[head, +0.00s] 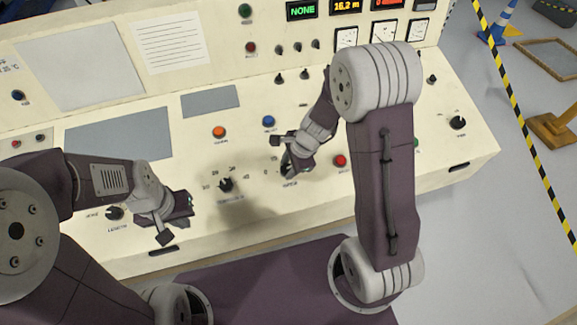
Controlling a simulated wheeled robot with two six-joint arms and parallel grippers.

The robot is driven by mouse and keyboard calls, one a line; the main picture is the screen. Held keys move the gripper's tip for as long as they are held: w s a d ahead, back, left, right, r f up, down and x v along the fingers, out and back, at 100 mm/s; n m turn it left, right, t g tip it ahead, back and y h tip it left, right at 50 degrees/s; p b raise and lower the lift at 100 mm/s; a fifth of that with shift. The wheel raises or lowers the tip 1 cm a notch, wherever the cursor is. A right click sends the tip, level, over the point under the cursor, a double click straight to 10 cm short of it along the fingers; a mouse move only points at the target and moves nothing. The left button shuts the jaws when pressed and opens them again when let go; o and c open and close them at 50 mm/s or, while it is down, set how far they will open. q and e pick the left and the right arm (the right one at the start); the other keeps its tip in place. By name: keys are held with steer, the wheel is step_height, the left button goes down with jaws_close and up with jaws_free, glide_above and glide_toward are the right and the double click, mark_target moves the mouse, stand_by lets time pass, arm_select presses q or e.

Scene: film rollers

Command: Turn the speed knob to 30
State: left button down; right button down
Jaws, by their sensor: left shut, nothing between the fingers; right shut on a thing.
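The speed knob (289,171) is a black knob on the cream console, above a small label that seems to read SPEED. My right gripper (288,163) is over it with its fingers shut on it. The gripper hides most of the knob and its pointer, so I cannot tell its setting. The marks 0 and 15 show at the left of its scale; the rest is covered. My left gripper (181,226) is shut and empty, at the console's front left, apart from the speed knob.
Another black knob (226,185) with a numbered scale stands left of the speed knob. An orange button (219,132), a blue button (269,122) and a red button (340,161) are nearby. A black knob (458,123) sits at the right. Displays and gauges line the upright panel.

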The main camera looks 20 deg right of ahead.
steer(key=shift+w+r, duration=0.1)
steer(key=c, duration=0.9)
jaws_free()
steer(key=p+v, duration=0.3)
steer(key=v, duration=0.6)
steer(key=shift+p, duration=0.4)
